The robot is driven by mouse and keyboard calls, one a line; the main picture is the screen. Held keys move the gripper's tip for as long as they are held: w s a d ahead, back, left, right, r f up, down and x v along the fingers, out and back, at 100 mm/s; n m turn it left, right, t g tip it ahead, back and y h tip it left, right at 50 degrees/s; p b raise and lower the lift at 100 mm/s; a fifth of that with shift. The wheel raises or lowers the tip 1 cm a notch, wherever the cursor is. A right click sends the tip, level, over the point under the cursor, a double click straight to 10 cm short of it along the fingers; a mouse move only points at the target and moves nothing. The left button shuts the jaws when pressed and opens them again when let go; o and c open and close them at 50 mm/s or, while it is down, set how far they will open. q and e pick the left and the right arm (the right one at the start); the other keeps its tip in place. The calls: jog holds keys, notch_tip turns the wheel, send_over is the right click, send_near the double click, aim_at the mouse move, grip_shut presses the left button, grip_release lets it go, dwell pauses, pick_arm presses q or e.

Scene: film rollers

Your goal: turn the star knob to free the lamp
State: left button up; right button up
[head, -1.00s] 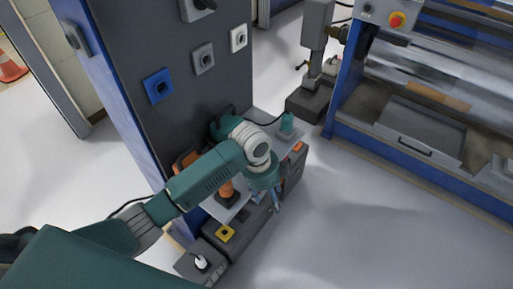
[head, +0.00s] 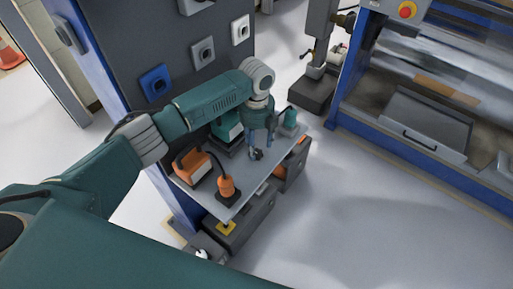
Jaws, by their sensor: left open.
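My left gripper (head: 262,143) points down over a grey shelf (head: 247,188) fixed to the dark panel. Its fingers are open. A small dark knob-like part (head: 256,155) sits at or just under the fingertips; I cannot tell whether the fingers touch it, and its star shape is too small to confirm. An orange, bottle-shaped thing (head: 227,187) with a black cable stands upright on a dark base at the shelf's front. An orange block-like thing (head: 191,168) lies to its left. I cannot tell for sure which thing is the lamp. My right gripper is not in view.
A teal device (head: 228,127) stands behind on the shelf, partly hidden by my arm. A small teal thing (head: 290,119) stands at the shelf's right corner. Dark boxes (head: 240,224) sit below. A blue-framed machine (head: 425,140) is at right, with open floor (head: 370,215) before it.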

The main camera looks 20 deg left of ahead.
aim_at(257, 152)
pick_arm(q)
jog(key=shift+f, duration=1.8)
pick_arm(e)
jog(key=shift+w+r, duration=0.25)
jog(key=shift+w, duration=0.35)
pick_arm(q)
jog(key=c, duration=1.1)
jog(key=shift+c, duration=0.2)
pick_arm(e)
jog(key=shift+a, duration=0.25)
